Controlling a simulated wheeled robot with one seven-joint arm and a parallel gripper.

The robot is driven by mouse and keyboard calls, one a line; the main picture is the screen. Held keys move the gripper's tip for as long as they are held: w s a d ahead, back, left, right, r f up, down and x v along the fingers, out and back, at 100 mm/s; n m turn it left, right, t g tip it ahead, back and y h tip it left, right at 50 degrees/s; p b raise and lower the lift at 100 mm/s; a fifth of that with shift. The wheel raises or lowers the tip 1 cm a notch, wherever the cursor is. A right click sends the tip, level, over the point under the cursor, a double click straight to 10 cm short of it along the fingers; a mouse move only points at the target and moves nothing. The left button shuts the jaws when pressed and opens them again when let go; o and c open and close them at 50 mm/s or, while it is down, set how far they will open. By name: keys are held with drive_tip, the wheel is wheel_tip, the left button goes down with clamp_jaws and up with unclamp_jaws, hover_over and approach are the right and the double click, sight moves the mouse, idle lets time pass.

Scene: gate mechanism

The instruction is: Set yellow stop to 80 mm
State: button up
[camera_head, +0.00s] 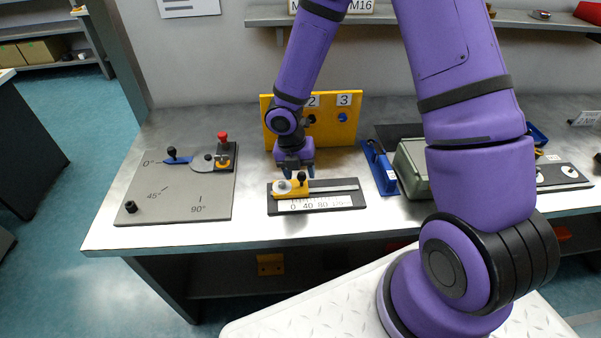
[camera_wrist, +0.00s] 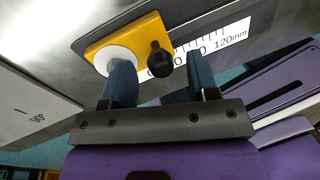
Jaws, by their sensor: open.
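The yellow stop (camera_head: 290,187) sits at the left part of a dark slide base with a white scale (camera_head: 315,203) marked 0, 40, 80 and 120 mm. In the wrist view the yellow stop (camera_wrist: 125,40) carries a pale round disc (camera_wrist: 114,60) and a black knob (camera_wrist: 160,58). The scale (camera_wrist: 225,38) runs to the right of it. My gripper (camera_head: 297,172) is just above and behind the stop. In the wrist view its blue fingers (camera_wrist: 160,85) are apart, with the black knob between and beyond them. I cannot tell whether a finger touches the stop.
A grey angle plate (camera_head: 180,205) with a blue lever (camera_head: 178,158) and red knob stands to the left. A yellow numbered panel (camera_head: 345,135) rises behind. A blue block (camera_head: 380,170) and a grey-green box (camera_head: 412,165) stand to the right. The bench front edge is clear.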

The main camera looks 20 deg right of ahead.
drive_tip(key=shift+d+f, duration=0.1)
drive_tip(key=shift+f, duration=0.4)
clamp_jaws()
drive_tip(key=shift+s+d, duration=0.1)
drive_tip(key=shift+d, duration=0.2)
drive_tip(key=d, duration=0.2)
drive_tip(key=s+d, duration=0.1)
drive_tip(key=d, duration=0.1)
drive_tip(key=s+d, duration=0.1)
drive_tip(key=d, duration=0.2)
drive_tip(key=shift+s, duration=0.15)
unclamp_jaws()
drive_tip(key=shift+r, duration=0.1)
wheel_tip(320, 180, up, 10)
drive_tip(key=w+a, duration=0.1)
drive_tip(key=shift+a+r, duration=0.25)
drive_tip(key=shift+a, duration=0.15)
